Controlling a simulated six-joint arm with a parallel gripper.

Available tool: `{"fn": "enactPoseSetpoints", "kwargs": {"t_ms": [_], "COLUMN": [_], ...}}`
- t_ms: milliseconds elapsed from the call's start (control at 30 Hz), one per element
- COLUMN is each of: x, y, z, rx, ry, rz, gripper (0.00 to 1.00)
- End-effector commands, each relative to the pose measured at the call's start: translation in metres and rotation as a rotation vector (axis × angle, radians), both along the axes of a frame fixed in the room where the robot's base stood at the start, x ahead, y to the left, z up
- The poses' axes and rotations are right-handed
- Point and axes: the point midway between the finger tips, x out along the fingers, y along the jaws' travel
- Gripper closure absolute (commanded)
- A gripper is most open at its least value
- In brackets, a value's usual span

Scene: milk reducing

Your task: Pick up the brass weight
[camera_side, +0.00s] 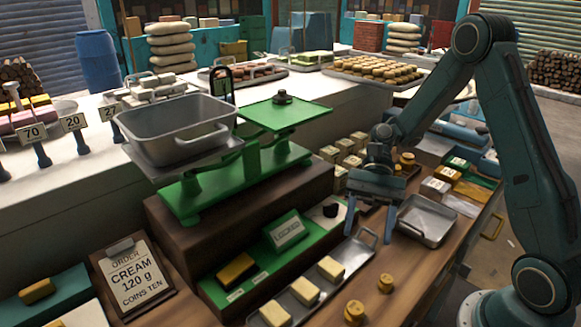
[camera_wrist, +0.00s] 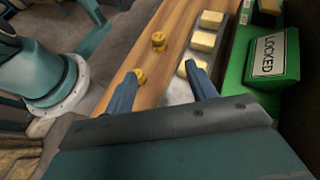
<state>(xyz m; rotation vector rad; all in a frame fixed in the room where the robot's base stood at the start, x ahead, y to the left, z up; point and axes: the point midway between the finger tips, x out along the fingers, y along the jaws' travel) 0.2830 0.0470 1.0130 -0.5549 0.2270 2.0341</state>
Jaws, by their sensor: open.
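Two small round brass weights stand on the wooden counter in the side view, one nearer my gripper (camera_side: 386,283) and one closer to the front edge (camera_side: 354,311). The wrist view shows two brass pieces on the wood, one farther (camera_wrist: 158,41) and one by the left finger (camera_wrist: 139,75). Brass pieces (camera_side: 407,160) also stand behind my gripper. My gripper (camera_side: 369,236) is open and empty, pointing down above the counter, apart from the weights. It also shows in the wrist view (camera_wrist: 161,76). Which brass piece the task means I cannot tell.
A green balance (camera_side: 190,205) carries a grey pan (camera_side: 180,130) and a dark weight (camera_side: 283,97) on its green plate. A tray with pale blocks (camera_side: 331,268) lies left of the weights. An empty metal tray (camera_side: 428,222) is to the right. A LOCKED box (camera_wrist: 270,57) stands beyond.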

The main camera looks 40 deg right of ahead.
Motion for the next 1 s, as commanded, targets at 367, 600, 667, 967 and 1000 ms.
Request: {"fn": "enactPoseSetpoints", "kwargs": {"t_ms": [367, 600, 667, 967, 1000], "x": [0.000, -0.002, -0.004, -0.023, -0.025], "y": [-0.006, -0.001, 0.003, 0.036, 0.041], "z": [-0.009, -0.011, -0.012, -0.027, -0.030], "rx": [0.057, 0.058, 0.058, 0.058, 0.056], "ry": [0.111, 0.110, 0.111, 0.111, 0.112], "rz": [-0.034, -0.033, -0.032, -0.031, -0.031], "gripper": [0.44, 0.44, 0.44, 0.44, 0.44]}}
